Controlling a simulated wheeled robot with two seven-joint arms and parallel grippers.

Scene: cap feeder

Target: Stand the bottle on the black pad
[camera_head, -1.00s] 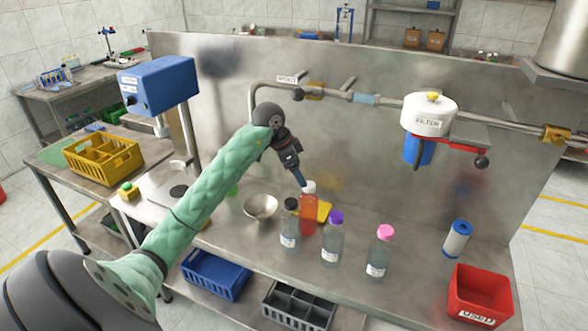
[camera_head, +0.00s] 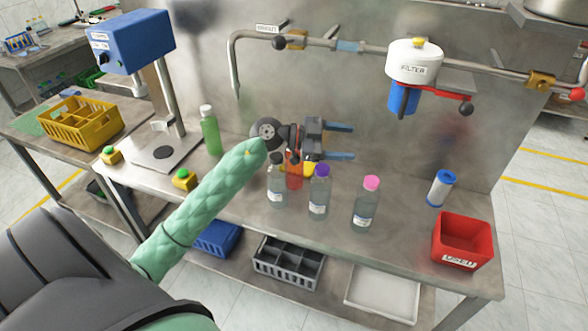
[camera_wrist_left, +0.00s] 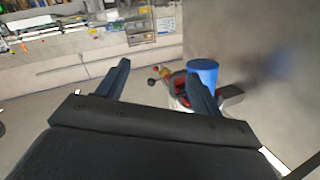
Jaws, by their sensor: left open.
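The black pad (camera_head: 163,152) is a bare dark disc on the plate under the blue-headed stand. Several bottles stand upright on the steel bench: a green one with a white cap (camera_head: 210,135) just right of the pad, a red one (camera_head: 294,177) partly hidden by my gripper, and clear ones with black (camera_head: 277,187), purple (camera_head: 319,193) and pink (camera_head: 366,208) caps. The frames do not show which one is meant. My left gripper (camera_head: 345,142) is open and empty, pointing right, above and behind the bottles. Its open fingers also show in the left wrist view (camera_wrist_left: 158,88). My right gripper is not in view.
The blue-headed stand (camera_head: 131,42) rises over the pad. A pipe with a white filter (camera_head: 414,62) runs along the back panel. A blue-white cartridge (camera_head: 440,188) and red bin (camera_head: 462,240) are at right. Two green-button boxes (camera_head: 184,179) flank the stand's front.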

